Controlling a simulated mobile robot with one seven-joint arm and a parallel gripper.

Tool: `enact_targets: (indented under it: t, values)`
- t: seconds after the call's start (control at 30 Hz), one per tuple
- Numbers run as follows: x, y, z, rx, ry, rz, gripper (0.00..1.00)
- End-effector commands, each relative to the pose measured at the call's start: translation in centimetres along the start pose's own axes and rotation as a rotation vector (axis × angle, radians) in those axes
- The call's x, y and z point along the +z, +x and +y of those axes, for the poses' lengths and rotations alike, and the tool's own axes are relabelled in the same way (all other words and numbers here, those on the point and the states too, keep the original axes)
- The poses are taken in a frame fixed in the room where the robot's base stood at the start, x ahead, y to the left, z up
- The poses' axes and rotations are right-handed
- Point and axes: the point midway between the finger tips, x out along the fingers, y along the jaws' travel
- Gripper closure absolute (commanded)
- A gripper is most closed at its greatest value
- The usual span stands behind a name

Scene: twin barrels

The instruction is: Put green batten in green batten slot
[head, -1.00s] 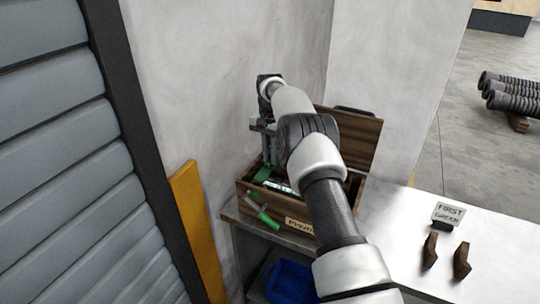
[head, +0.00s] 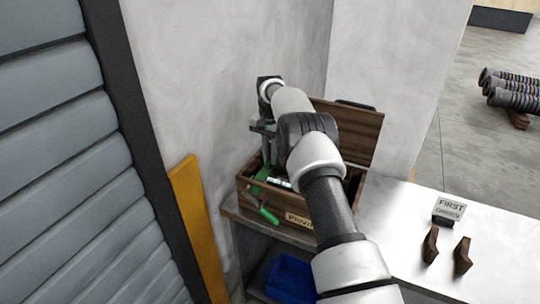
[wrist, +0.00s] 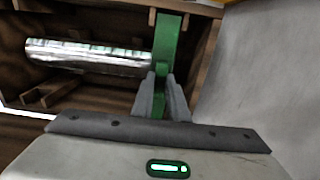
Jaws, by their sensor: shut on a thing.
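The green batten (wrist: 168,42) is a flat green strip in the wrist view. My gripper (wrist: 162,92) is shut on its near end. It also shows in the head view (head: 262,174), partly hidden by my arm. The batten lies along the inside of an open wooden box (head: 272,226), near its right wall in the wrist view. Its far end is between two small wooden blocks (wrist: 186,22) at the box's end wall. I cannot tell whether it is seated there. My gripper is over the box's left part in the head view (head: 266,148).
A shiny metal cylinder (wrist: 85,57) lies in the box beside the batten. The wall stands close behind. A sign (head: 449,208) and two brown wedges (head: 431,245) are on the bench to the right.

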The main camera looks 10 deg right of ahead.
Motion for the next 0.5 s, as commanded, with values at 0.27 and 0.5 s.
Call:
enact_targets:
  t: [0.27, 0.5]
  values:
    - [0.0, 0.8, 0.0, 0.000, 0.000, 0.001, 1.00]
    - [0.0, 1.4, 0.0, -0.001, 0.000, 0.001, 1.00]
